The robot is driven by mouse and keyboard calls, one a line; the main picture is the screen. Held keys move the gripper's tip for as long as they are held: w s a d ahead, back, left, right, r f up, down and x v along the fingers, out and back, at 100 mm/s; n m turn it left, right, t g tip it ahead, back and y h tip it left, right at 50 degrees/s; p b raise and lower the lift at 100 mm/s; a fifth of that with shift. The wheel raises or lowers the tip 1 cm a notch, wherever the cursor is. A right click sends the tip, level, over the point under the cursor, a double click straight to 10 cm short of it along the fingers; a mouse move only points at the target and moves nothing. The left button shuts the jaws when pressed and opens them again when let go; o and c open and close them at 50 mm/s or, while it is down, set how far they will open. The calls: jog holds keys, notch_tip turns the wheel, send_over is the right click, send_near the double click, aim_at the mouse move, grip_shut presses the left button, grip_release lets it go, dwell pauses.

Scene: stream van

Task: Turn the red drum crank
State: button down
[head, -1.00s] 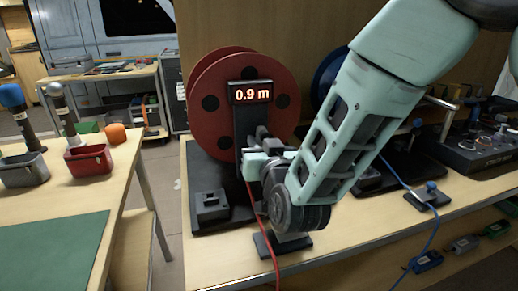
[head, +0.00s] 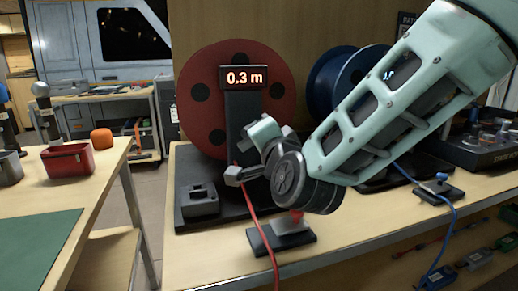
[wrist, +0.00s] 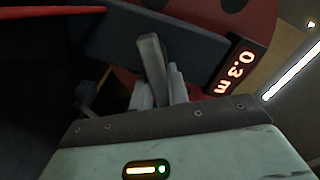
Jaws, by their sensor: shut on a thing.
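The red drum (head: 190,80) stands upright on a black base on the bench, with a display (head: 243,77) reading 0.3 m on its post. In the wrist view, my gripper (wrist: 158,92) is shut on the grey crank handle (wrist: 150,55), whose end shows between the pale fingers. The display also shows there (wrist: 234,72), tilted. In the head view my wrist hides much of the crank and the grip. The red cable (head: 258,215) runs down from the drum to the bench's front edge.
A small black stand (head: 262,240) is on the bench under my wrist. A blue drum (head: 322,75) is behind my arm, with a blue cable (head: 452,215) to the right. A table with a red bin (head: 68,160) is at left; floor shows between.

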jog(key=m+b, duration=0.1)
jog(key=f+m+b, duration=0.1)
jog(key=b, duration=0.1)
jog(key=m+b, duration=0.1)
jog(key=shift+s+a+f+m+g, duration=0.25)
jog(key=shift+a+f+m+g, duration=0.05)
jog(key=shift+f+m, duration=0.1)
jog(key=shift+r+m+b, duration=0.1)
jog(key=shift+m+b, duration=0.8)
jog(key=shift+b, duration=0.05)
jog(key=shift+r, duration=0.1)
jog(key=shift+a, duration=0.1)
jog(key=c, duration=1.4)
grip_release()
jog(key=shift+a, duration=0.1)
jog(key=shift+o, duration=0.2)
jog(key=shift+w+r, duration=0.1)
jog(key=shift+r, duration=0.05)
jog(key=shift+s+d+r, duration=0.1)
jog(key=shift+s+d, duration=0.2)
jog(key=shift+d, duration=0.05)
jog(key=v, duration=1.6)
jog(key=shift+s+f, duration=0.35)
jog(key=shift+d, duration=0.15)
